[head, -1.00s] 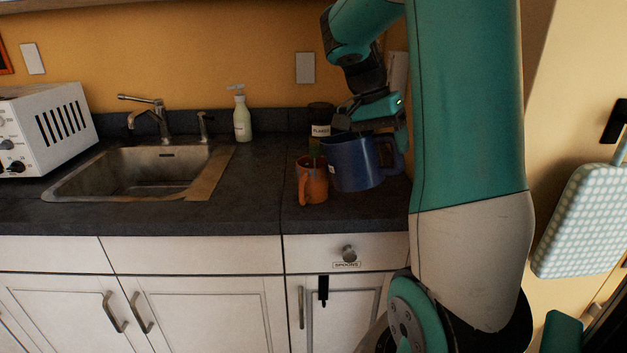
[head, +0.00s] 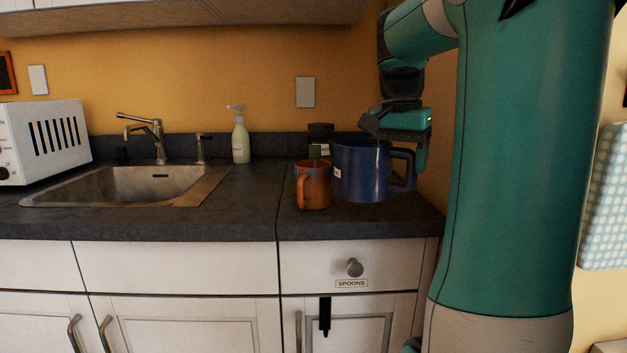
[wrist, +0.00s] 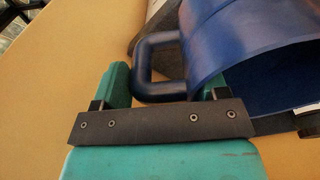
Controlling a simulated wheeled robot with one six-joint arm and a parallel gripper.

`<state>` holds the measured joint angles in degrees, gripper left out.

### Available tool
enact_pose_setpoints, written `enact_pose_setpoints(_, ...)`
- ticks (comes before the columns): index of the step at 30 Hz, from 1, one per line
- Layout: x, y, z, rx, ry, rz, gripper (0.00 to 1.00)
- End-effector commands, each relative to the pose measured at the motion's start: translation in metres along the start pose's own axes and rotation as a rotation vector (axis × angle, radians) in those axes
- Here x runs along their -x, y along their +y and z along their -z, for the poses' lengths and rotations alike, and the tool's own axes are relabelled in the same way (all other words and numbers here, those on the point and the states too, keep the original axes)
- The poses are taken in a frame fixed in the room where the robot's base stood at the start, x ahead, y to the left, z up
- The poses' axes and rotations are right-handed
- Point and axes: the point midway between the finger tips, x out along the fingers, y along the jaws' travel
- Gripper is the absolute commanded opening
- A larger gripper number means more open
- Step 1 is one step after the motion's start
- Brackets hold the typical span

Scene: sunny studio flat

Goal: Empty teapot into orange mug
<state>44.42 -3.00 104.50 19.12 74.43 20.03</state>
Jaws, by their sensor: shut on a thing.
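The blue teapot (head: 360,172) is a wide pot with a large handle at its right, and it looks upright at the right of the counter. My gripper (head: 416,154) is shut on its handle; the wrist view shows the handle (wrist: 148,65) between the fingers (wrist: 165,88). I cannot tell whether the teapot touches the counter. The orange mug (head: 314,188) stands upright on the counter just left of the teapot, its handle toward me. The insides of mug and teapot are hidden in the head view.
A dark jar (head: 320,131) stands behind the mug, near the wall. A soap bottle (head: 240,138), sink (head: 130,184) and white toaster oven (head: 45,140) are farther left. The counter (head: 250,205) between sink and mug is clear. The side wall is close at right.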

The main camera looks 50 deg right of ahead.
Motion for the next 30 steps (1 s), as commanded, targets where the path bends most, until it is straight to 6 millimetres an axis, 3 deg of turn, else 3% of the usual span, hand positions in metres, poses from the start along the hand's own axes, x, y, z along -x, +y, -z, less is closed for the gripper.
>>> enact_pose_setpoints(7,0.008,0.004,0.001,-0.001,0.002,0.000,0.06)
enact_pose_setpoints(30,0.051,0.060,0.007,-0.001,0.002,-0.001,0.06)
